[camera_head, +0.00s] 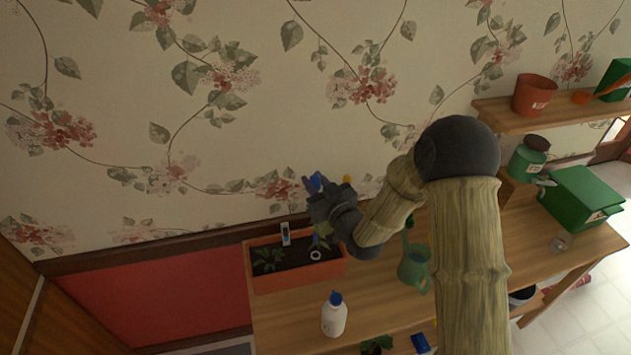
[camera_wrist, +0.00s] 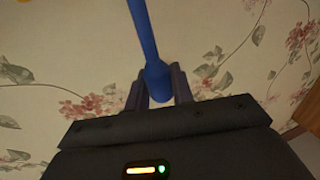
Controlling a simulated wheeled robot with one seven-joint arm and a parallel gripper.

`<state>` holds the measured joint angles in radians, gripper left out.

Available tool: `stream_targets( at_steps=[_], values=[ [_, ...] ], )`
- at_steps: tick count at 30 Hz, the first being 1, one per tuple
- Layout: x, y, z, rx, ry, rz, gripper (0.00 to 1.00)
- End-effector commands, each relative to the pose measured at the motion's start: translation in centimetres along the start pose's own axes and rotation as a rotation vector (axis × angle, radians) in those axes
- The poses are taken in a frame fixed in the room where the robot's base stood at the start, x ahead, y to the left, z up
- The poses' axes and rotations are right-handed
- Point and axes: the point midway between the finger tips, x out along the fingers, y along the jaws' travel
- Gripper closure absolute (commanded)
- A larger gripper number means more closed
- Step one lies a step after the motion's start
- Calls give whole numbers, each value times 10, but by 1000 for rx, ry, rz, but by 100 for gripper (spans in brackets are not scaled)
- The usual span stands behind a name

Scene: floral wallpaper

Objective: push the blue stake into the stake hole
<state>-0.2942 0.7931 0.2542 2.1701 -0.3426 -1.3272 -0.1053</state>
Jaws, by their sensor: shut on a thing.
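My gripper (camera_head: 314,186) is raised above the planter and in front of the wallpapered wall. In the wrist view its two fingers (camera_wrist: 159,88) are shut on the blue stake (camera_wrist: 147,38), which stretches away from the jaws to the top edge. In the head view only a small blue bit shows at the fingers. The orange planter box (camera_head: 298,277) stands below on the bench, with dark soil and green leaves. A small pale ring (camera_head: 315,254) lies at the soil's right part; it may be the stake hole, but I cannot tell.
A white bottle with a blue cap (camera_head: 334,316) and a green watering can (camera_head: 413,268) stand on the wooden bench (camera_head: 285,318). A green box (camera_head: 582,194) is at the right.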

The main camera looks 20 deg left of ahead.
Motion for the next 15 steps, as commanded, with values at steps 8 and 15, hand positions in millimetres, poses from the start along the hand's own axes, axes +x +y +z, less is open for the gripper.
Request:
stream_targets(
  at_steps=[8,15],
  values=[
    [-1,0,5,0,-1,2,100],
    [-1,0,24,0,-1,1,100]
  ],
)
